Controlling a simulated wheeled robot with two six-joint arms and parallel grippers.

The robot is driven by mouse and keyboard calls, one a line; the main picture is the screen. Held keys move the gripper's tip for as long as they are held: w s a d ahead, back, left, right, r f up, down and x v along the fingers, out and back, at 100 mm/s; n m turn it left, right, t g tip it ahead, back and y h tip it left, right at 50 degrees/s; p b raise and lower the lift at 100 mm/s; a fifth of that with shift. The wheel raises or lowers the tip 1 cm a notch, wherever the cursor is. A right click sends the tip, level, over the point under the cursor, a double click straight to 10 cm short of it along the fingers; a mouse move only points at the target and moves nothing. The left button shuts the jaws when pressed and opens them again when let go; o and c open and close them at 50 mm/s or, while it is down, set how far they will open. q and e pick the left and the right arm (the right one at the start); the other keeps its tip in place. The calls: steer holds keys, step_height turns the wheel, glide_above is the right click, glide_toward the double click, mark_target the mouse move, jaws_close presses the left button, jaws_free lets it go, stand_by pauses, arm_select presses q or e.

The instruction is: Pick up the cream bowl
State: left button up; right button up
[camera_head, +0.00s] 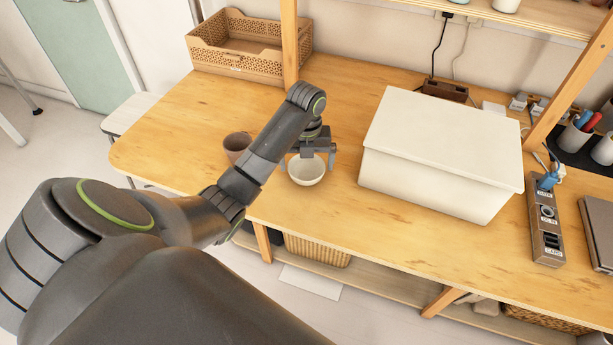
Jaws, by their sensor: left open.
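The cream bowl (306,171) stands upright on the wooden table near its front edge, between a brown cup and a white box. My left gripper (308,163) is over the bowl, pointing down, with its jaws open. One finger shows at the bowl's right side and the other near its left side. I cannot tell whether the fingers touch the bowl. The bowl's far rim is partly hidden by the gripper. My right gripper is not in view.
A brown cup (237,146) stands just left of the bowl, partly behind my arm. A large white lidded box (437,150) stands close on the right. A tan basket (240,45) is at the back left. A power strip (546,225) lies at the right. The table's front left is clear.

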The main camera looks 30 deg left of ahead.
mark_target(307, 172)
arm_select(q)
step_height(307, 172, down, 3)
steer(key=shift+r+p, duration=0.2)
steer(key=shift+p, duration=0.2)
steer(key=shift+c, duration=0.4)
steer(key=c, duration=0.7)
steer(key=shift+r, duration=0.1)
